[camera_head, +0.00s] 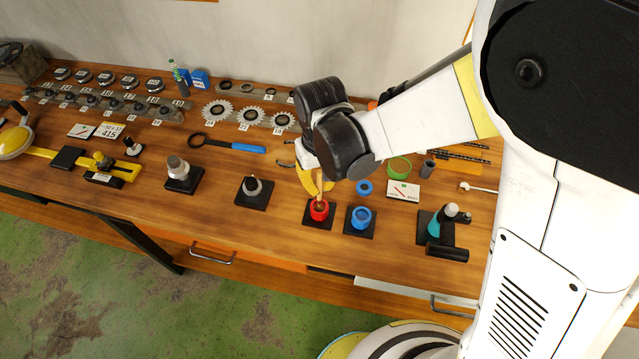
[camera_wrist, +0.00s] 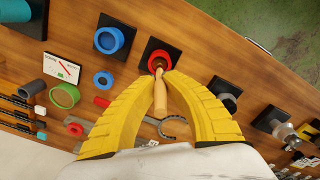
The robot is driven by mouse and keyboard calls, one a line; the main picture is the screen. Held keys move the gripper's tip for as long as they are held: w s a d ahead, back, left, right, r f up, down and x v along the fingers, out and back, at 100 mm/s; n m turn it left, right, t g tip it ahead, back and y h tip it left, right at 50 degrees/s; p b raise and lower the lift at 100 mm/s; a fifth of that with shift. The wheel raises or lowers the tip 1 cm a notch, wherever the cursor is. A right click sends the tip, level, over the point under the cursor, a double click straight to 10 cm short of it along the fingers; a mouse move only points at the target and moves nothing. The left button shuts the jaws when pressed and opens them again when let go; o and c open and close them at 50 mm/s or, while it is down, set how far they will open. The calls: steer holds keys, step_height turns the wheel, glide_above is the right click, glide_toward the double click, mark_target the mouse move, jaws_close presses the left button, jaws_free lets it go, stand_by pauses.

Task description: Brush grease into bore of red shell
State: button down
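The red shell (camera_head: 319,211) is a short open ring on a black square base on the wooden bench. It also shows in the wrist view (camera_wrist: 159,58), beyond my fingertips. My gripper (camera_wrist: 163,82) has yellow fingers closed around a brush (camera_wrist: 160,100) with a light wooden handle. In the head view my gripper (camera_head: 317,190) is directly above the red shell, and the brush points down into its opening. The brush tip is hidden at the shell, so its depth in the bore cannot be told.
A blue shell (camera_head: 361,218) on a black base stands close to the right of the red one. A grey part (camera_head: 253,187) on a black base stands to the left. A teal fixture (camera_head: 434,228) is farther right. Gears and tools lie behind.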

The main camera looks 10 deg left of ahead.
steer(key=shift+f+b, duration=0.7)
steer(key=shift+f, duration=0.15)
stand_by(0.4)
steer(key=shift+s+r, duration=0.1)
steer(key=shift+s, duration=0.4)
steer(key=shift+w, duration=0.15)
steer(key=shift+w+d+b, duration=0.35)
steer(key=shift+w, duration=0.4)
steer(key=shift+a, duration=0.1)
